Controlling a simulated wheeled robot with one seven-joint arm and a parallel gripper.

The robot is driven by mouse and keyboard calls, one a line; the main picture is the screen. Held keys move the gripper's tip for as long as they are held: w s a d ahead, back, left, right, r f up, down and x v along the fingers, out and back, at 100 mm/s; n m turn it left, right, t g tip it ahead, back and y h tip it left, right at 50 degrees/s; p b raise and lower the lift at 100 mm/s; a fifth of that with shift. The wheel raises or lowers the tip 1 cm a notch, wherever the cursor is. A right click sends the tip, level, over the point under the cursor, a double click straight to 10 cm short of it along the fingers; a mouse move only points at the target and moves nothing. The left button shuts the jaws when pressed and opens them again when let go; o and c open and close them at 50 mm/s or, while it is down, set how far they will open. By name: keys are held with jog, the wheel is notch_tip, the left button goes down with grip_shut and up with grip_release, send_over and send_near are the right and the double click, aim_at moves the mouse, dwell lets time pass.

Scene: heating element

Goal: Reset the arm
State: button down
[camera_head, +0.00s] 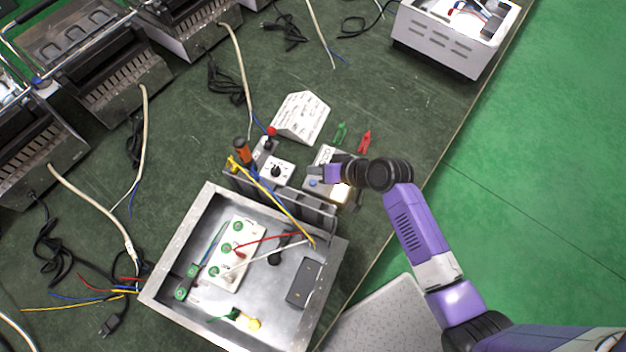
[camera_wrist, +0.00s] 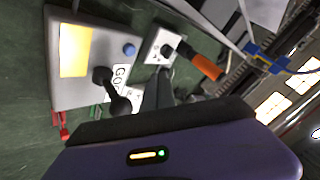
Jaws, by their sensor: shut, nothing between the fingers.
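My gripper (camera_head: 318,173) is at the end of my purple arm, over a small grey test box beside the metal housing. It is shut and empty. In the wrist view, my gripper (camera_wrist: 158,88) shows its dark closed fingers above the green bench. The test box (camera_wrist: 72,88) there has a lit yellow panel, a blue button, a black lever knob and a label reading "GO". My gripper hides part of this box in the head view.
An open metal housing (camera_head: 165,262) with wires and terminals stands in front. A white dial box (camera_head: 277,171), orange-handled screwdriver (camera_head: 241,150), paper sign (camera_head: 300,117), green clip (camera_head: 341,132) and red clip (camera_head: 364,140) are close by. Heaters stand behind.

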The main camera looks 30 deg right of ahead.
dwell(0.4)
jog(key=shift+w+d+r, duration=0.15)
jog(key=shift+w, duration=0.1)
jog(key=s+d+r+t+h, duration=0.2)
jog(key=d+r+t+h, duration=0.25)
jog(key=r, duration=0.45)
jog(key=s+a+r+n, duration=0.1)
jog(key=s+r, duration=0.4)
jog(key=s, duration=0.4)
jog(key=s+a+r+n+t+b, duration=0.1)
jog(key=s+r, duration=0.3)
jog(key=s, duration=0.5)
jog(key=s+a+r+n+t+b, duration=0.1)
jog(key=s+a+r, duration=0.2)
jog(key=s, duration=0.6)
notch_tip(320, 180, up, 3)
jog(key=shift+s+a+f, duration=0.15)
jog(key=shift+s+f, duration=0.05)
jog(key=shift+s, duration=0.15)
dwell(1.5)
